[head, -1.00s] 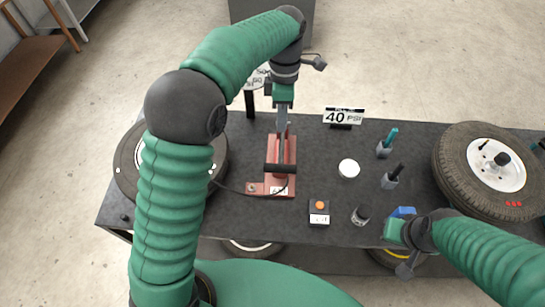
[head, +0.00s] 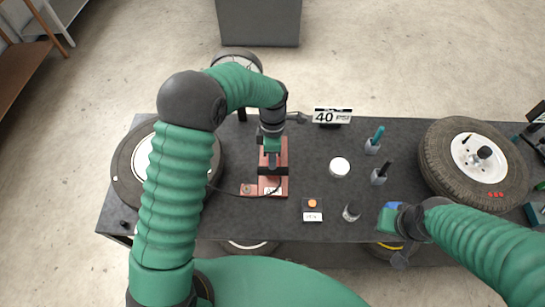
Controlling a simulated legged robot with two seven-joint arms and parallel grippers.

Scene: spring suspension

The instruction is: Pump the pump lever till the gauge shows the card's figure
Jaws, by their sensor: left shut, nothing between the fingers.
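The red pump (head: 281,183) stands on the dark table, left of centre, with a black crossbar handle (head: 272,171). My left gripper (head: 272,160) is shut and empty, pointing down at the pump just behind the handle; whether it touches the lever cannot be told. The white card (head: 332,116) reads 40 PSI at the back edge of the table. The round gauge (head: 236,53) shows behind my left arm, which hides most of its face; its needle cannot be read. My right gripper (head: 390,217) is low at the front right, its fingers unclear.
A wheel (head: 126,180) lies at the left under my arm and a tyre (head: 437,166) lies at the right. Between them are a white round lid (head: 340,167), an orange-button box (head: 312,212), two upright tools (head: 373,146) and a small jar (head: 351,212). A hose runs left from the pump.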

